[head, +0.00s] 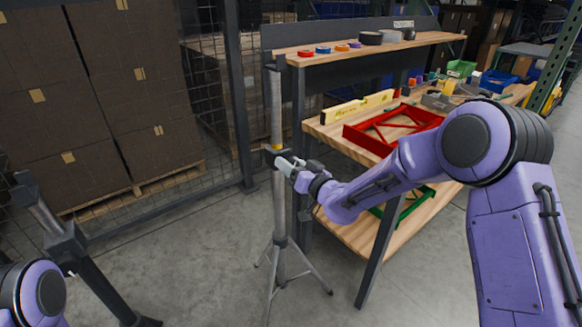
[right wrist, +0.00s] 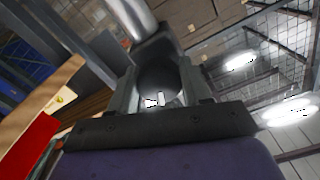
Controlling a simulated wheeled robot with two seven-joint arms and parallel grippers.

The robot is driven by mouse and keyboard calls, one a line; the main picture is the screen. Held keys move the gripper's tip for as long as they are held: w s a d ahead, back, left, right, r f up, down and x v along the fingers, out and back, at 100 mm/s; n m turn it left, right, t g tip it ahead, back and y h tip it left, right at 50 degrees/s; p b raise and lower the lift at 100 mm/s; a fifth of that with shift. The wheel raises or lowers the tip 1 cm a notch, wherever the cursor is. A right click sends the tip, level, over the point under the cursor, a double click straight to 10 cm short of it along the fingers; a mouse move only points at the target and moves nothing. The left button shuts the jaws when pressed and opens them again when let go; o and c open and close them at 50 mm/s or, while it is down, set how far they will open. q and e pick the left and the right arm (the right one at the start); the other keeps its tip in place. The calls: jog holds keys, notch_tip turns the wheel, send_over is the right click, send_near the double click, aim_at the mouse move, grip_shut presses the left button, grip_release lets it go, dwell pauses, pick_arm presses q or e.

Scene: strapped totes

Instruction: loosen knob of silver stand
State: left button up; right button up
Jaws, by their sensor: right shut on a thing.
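The silver stand (head: 276,208) stands upright on splayed legs in the middle of the head view, with a dark collar partway up its pole. My right gripper (head: 283,163) is at that collar, coming from the right. In the right wrist view the right gripper (right wrist: 160,95) is shut on a round dark knob (right wrist: 159,77), with a finger on each side of it. The silver pole (right wrist: 134,18) rises behind the knob. In the head view the gripper mostly hides the knob. Part of my left arm shows at the lower left, but its gripper is not visible.
A wooden workbench (head: 322,128) with a red frame (head: 392,128) and a yellow level (head: 357,107) stands right of the stand. A dark stand (head: 93,277) is at the lower left. Stacked cartons (head: 95,90) sit behind a mesh fence. Floor in front is clear.

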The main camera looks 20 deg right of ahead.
jog(key=shift+n, duration=0.3)
jog(key=o, duration=1)
jog(key=shift+d, duration=0.1)
jog(key=v, duration=1)
jog(key=shift+s+d+r+b, duration=0.1)
jog(key=shift+s+b, duration=0.15)
jog(key=shift+b, duration=0.05)
